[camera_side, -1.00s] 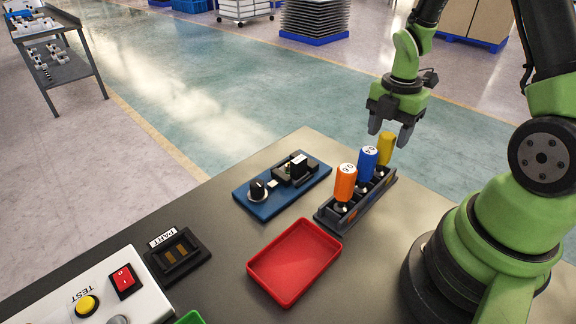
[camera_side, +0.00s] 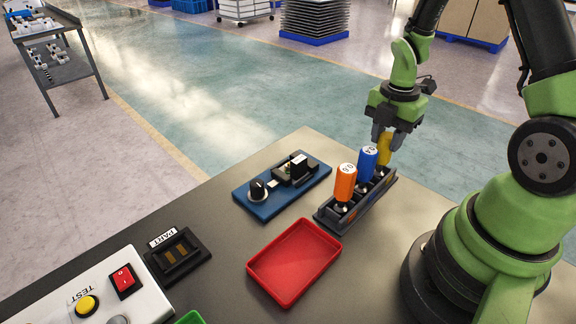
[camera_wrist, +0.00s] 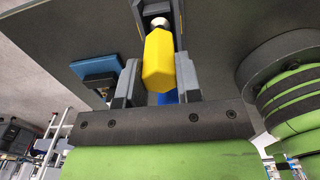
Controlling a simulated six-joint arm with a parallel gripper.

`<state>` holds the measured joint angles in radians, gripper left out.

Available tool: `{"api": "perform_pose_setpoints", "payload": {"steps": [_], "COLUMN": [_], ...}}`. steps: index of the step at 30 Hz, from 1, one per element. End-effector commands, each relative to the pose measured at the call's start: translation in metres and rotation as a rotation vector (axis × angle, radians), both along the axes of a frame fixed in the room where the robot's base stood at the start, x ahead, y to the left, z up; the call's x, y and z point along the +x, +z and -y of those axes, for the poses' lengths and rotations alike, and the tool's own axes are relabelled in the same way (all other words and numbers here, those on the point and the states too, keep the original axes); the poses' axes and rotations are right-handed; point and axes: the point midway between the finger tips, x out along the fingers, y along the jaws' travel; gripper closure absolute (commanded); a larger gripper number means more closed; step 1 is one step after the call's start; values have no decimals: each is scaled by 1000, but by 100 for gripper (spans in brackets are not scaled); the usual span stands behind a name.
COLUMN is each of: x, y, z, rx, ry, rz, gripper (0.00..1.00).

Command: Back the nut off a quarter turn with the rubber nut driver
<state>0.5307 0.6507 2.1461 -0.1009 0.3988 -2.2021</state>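Three nut drivers stand upright in a dark rack (camera_side: 326,217): an orange-handled one (camera_side: 345,184), a blue-handled one (camera_side: 367,163) and a yellow-handled one (camera_side: 385,152). Marks on the orange and blue tops are too small to read surely. My gripper (camera_side: 387,139) is at the far end of the rack, its fingers closed on either side of the yellow handle. In the wrist view, the yellow handle (camera_wrist: 160,65) fills the space between the fingers. A blue board (camera_side: 270,208) bears a black knob (camera_side: 258,190) and a black fixture (camera_side: 295,170); I cannot make out a nut.
A red tray (camera_side: 293,262) lies in front of the rack. A black part holder (camera_side: 177,254) and a white test box (camera_side: 140,300) with a red switch and yellow button stand at the left. Bare table lies between the board and the part holder.

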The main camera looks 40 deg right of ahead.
Motion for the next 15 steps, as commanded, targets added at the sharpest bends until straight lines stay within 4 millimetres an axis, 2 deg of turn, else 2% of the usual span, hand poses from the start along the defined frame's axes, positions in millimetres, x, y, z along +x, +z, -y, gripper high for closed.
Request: {"api": "perform_pose_setpoints", "payload": {"steps": [5,15], "x": [0,1], "y": [3,31], "z": [0,0], "rx": [-1,-2], "ry": [0,0], "rz": [2,4], "gripper": [100,100]}}
